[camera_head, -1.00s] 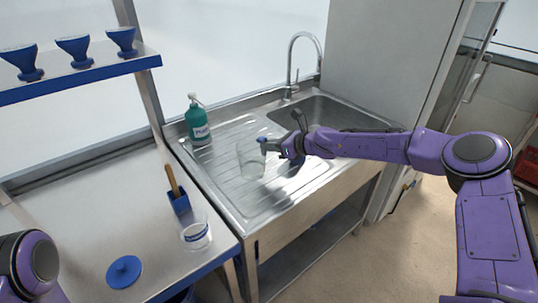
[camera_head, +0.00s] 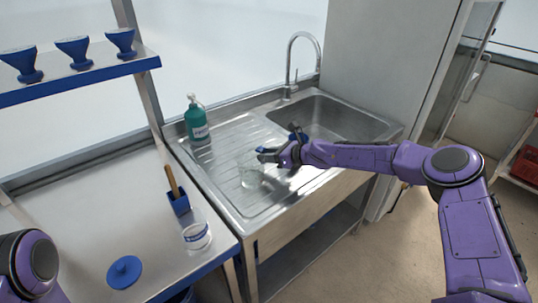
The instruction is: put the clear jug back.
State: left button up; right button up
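The clear jug (camera_head: 250,175) is over the ribbed drainboard of the steel sink unit, left of the basin, and looks roughly upright. It is see-through, so whether its base touches the drainboard is hard to tell. My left gripper is out of view; only part of my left arm shows at the lower left.
A green pump bottle (camera_head: 195,122) stands at the drainboard's back left. The basin (camera_head: 330,118) and tap (camera_head: 291,68) are to the right. The left bench holds a blue holder (camera_head: 179,203), a clear tub (camera_head: 197,237) and a blue lid (camera_head: 124,271). Blue funnels (camera_head: 73,52) sit on the shelf.

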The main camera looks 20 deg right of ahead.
jog(key=shift+r, duration=0.15)
jog(key=v, duration=1.2)
jog(key=shift+p, duration=0.4)
